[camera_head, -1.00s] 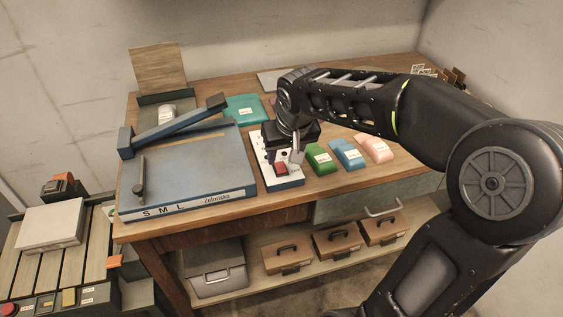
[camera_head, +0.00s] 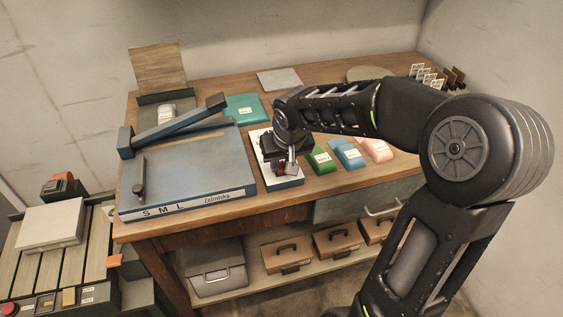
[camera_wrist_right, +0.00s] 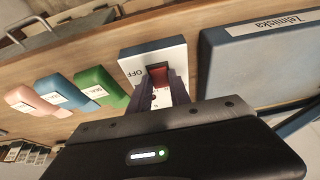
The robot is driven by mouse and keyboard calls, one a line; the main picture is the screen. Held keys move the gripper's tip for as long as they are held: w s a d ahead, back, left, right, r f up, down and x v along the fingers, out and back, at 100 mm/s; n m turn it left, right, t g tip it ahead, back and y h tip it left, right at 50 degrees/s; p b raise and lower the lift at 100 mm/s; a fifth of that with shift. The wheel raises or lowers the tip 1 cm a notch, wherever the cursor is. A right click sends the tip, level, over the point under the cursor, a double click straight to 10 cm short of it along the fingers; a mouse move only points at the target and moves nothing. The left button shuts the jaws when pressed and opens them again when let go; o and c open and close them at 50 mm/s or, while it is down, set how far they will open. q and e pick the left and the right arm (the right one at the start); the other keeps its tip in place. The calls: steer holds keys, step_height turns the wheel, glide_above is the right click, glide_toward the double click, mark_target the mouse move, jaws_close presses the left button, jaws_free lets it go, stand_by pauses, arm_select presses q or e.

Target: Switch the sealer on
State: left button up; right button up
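A small switch box (camera_head: 258,150) with a white top and blue front stands on the table, right of a large blue sealer (camera_head: 190,165) marked S M L. In the right wrist view the box (camera_wrist_right: 150,54) has a red rocker switch (camera_wrist_right: 158,74) with OFF printed beside it. My right gripper (camera_head: 284,169) is over the box, pointing down at the rocker and partly hiding it. Its fingers (camera_wrist_right: 163,88) show a gap with white panel between them, close to the rocker; contact is unclear. My left gripper is out of view.
Green (camera_head: 321,158), blue (camera_head: 347,154) and pink (camera_head: 376,150) packs lie right of the box. Card holders (camera_head: 430,76) stand at the back right.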

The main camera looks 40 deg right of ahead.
jaws_close()
steer(key=shift+w+r+p, duration=0.1)
steer(key=shift+r+p, duration=0.15)
steer(key=shift+p, duration=0.25)
steer(key=g+p, duration=0.1)
steer(key=p, duration=0.1)
steer(key=g+p, duration=0.1)
steer(key=p, duration=0.1)
steer(key=w+g+y+p, duration=0.1)
steer(key=p, duration=0.1)
steer(key=shift+d+r, duration=0.15)
steer(key=shift+r, duration=0.15)
steer(key=shift+w+d+f+g+y+p, duration=0.1)
steer(key=shift+f+g+y+p, duration=0.25)
steer(key=shift+g+p, duration=0.4)
steer(key=o, duration=0.6)
jaws_free()
steer(key=shift+c, duration=0.2)
